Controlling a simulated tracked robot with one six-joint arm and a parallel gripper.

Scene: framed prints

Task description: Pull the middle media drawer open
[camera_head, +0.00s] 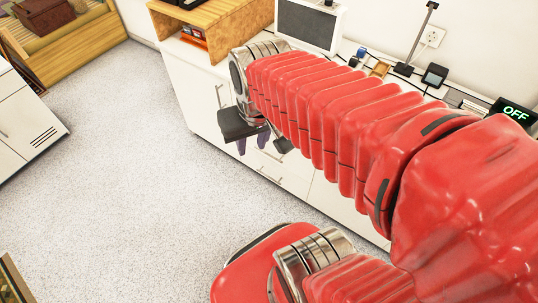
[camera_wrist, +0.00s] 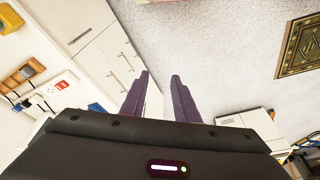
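The white media cabinet (camera_head: 190,85) runs along the wall in the head view. Its drawer fronts (camera_head: 293,180) show below my gripper, with thin horizontal bar handles (camera_head: 268,175). They look shut; my arm and gripper hide part of them, and I cannot tell which is the middle drawer. My gripper (camera_head: 252,146) has its two purple fingers apart and empty, in front of the cabinet. In the wrist view my gripper (camera_wrist: 159,76) is also open, with floor between the fingertips. White cabinet fronts (camera_wrist: 105,55) with bar handles lie to its left, apart from the fingers.
Another white cabinet (camera_head: 22,125) stands at the left, with a wooden unit (camera_head: 75,45) behind. Speckled floor (camera_head: 120,160) between is clear. A gold-framed print (camera_wrist: 302,45) shows right.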

